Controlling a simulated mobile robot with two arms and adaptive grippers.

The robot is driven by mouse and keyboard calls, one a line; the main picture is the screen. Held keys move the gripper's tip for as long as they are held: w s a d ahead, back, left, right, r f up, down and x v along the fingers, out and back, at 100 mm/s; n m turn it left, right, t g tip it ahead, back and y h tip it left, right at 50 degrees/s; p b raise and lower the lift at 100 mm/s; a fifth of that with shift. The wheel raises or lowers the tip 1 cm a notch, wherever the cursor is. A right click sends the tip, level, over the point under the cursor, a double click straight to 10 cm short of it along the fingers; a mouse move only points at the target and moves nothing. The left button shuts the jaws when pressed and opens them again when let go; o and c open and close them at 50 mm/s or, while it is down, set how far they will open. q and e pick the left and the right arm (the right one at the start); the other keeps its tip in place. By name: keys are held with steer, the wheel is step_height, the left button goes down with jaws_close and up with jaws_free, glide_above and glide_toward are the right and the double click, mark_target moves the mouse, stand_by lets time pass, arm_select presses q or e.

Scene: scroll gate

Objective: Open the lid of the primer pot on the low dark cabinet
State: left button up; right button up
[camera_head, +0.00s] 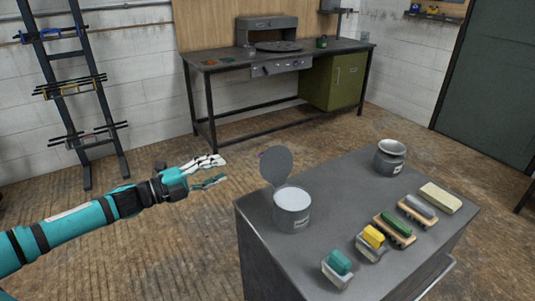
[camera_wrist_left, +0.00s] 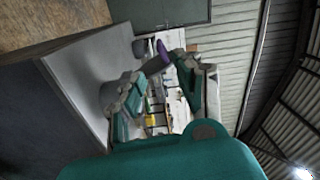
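The primer pot (camera_head: 292,213) is a grey can with a pale top surface, standing near the left end of the low dark cabinet (camera_head: 330,200). Its round grey lid (camera_head: 276,166) stands up, tilted open at the back left of the rim. A small purple tab shows at the lid's left edge. My left gripper (camera_head: 223,170) is open and empty, to the left of the lid and apart from it. In the left wrist view a purple piece (camera_wrist_left: 163,52) shows beyond the teal fingers. My right gripper is not in view.
A grey jar (camera_head: 390,157) stands at the cabinet's back. Several brushes and blocks, including a green-topped one (camera_head: 339,263) and a yellow one (camera_head: 373,238), line its front right. A workbench (camera_head: 290,62) stands by the wall. A ladder rack (camera_head: 75,90) leans at left. Floor under my gripper is clear.

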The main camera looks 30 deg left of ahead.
mark_target(267, 152)
arm_select(q)
steer(key=p+x, duration=0.2)
steer(key=x, duration=1.2)
steer(key=shift+w+r, duration=0.15)
steer(key=shift+w, duration=0.2)
steer(key=shift+w+d+p, duration=0.3)
steer(key=shift+w, duration=0.1)
jaws_close()
